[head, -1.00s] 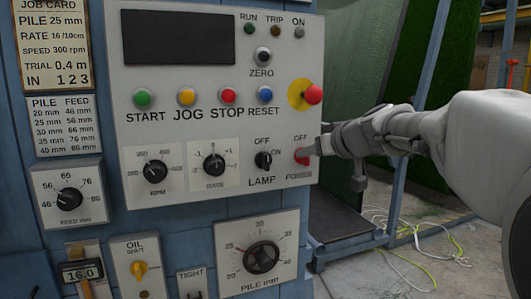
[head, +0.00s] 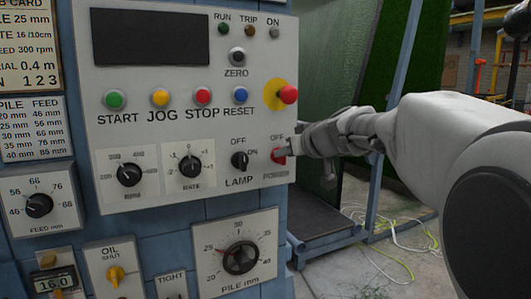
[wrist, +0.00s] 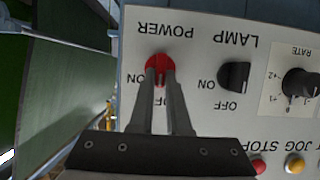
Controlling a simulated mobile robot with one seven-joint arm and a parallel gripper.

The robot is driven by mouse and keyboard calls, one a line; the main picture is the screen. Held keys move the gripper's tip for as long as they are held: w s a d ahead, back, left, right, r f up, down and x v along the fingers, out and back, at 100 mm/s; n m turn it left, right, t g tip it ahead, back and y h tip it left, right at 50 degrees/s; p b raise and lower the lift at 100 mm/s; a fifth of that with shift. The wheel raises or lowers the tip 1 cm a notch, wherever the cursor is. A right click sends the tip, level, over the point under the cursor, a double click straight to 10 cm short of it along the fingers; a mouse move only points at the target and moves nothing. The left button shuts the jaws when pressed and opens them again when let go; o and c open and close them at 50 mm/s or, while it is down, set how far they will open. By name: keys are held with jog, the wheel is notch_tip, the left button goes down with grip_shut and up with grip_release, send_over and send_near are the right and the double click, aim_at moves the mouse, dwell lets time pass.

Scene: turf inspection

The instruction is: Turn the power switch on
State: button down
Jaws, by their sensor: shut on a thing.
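The power switch (head: 278,156) is a red rotary knob at the lower right of the grey control panel. It also shows in the wrist view (wrist: 158,64), upside down with its POWER label. My gripper (head: 287,150) reaches it from the right. In the wrist view my two fingers (wrist: 160,82) are closed on the knob, one on each side of its grip. The fingers partly cover the OFF mark, and the ON mark shows to their left there. The knob's exact angle is hard to tell. The ON light (head: 274,34) at the panel's top right looks grey and unlit.
The black lamp switch (head: 239,160) sits just left of the power switch. A red mushroom button on a yellow disc (head: 288,94) is close above my gripper. The pile dial (head: 239,257) is below. Loose cables (head: 400,235) lie on the floor at right.

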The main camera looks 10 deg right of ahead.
jog(key=shift+w+d+f+m+t+y+b, duration=0.15)
jog(key=shift+d+f+m+y+b, duration=0.15)
jog(key=shift+m+y+b, duration=1.35)
jog(key=shift+d+f+m+t+y+b, duration=0.25)
jog(key=shift+m+y+b, duration=0.55)
jog(key=shift+m+b, duration=1.6)
jog(key=shift+w+d+f+m+t+y+b, duration=0.1)
jog(key=shift+d+f+m+y+b, duration=0.2)
jog(key=shift+m+y+b, duration=1.7)
jog(key=shift+a+m+h+p, duration=0.1)
jog(key=shift+m+h+p, duration=0.45)
jog(key=shift+m+h, duration=0.25)
jog(key=c, duration=0.9)
grip_release()
